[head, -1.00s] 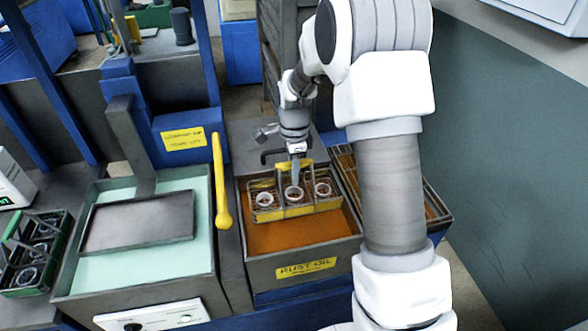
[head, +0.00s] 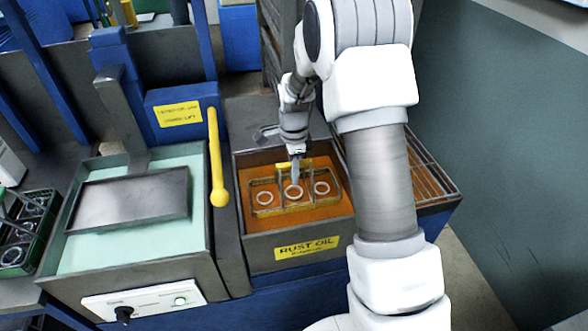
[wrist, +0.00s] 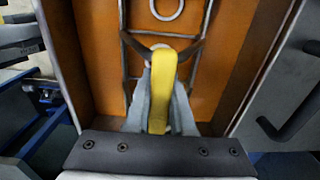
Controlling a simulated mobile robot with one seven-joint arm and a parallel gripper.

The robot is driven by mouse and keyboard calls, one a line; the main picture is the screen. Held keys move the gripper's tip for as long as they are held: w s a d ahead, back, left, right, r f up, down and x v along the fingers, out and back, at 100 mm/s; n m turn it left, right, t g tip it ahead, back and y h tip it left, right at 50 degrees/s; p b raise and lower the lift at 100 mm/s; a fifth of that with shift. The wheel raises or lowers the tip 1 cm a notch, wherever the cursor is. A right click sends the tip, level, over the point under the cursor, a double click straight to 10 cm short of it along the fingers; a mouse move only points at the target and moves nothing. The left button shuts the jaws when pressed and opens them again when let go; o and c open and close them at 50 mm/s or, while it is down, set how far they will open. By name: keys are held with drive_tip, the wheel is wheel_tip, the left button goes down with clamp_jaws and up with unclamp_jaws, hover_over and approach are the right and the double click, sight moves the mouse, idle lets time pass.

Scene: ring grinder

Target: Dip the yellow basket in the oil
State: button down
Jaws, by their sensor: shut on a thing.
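The yellow basket (head: 294,206) sits low in the orange-brown oil (head: 250,216) of the tank labelled RUST OIL, its wire frame partly above the surface. Several metal rings (head: 264,198) show inside it, at about oil level. My gripper (head: 296,165) is above the basket and shut on its yellow handle. In the wrist view the yellow handle (wrist: 160,85) runs between the two grey fingers (wrist: 158,110). The basket's lower part is hidden by the oil.
A pale green bath (head: 90,245) with a dark plate (head: 130,195) is at the left, beside a yellow lever (head: 216,165). A tray with a wire rack (head: 425,175) stands right of the oil tank. A basket of rings (head: 25,230) is at the far left.

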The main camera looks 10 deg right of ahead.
sight(294, 191)
drive_tip(key=shift+f+b, duration=1.35)
drive_tip(key=shift+f, duration=0.9)
idle(3.8)
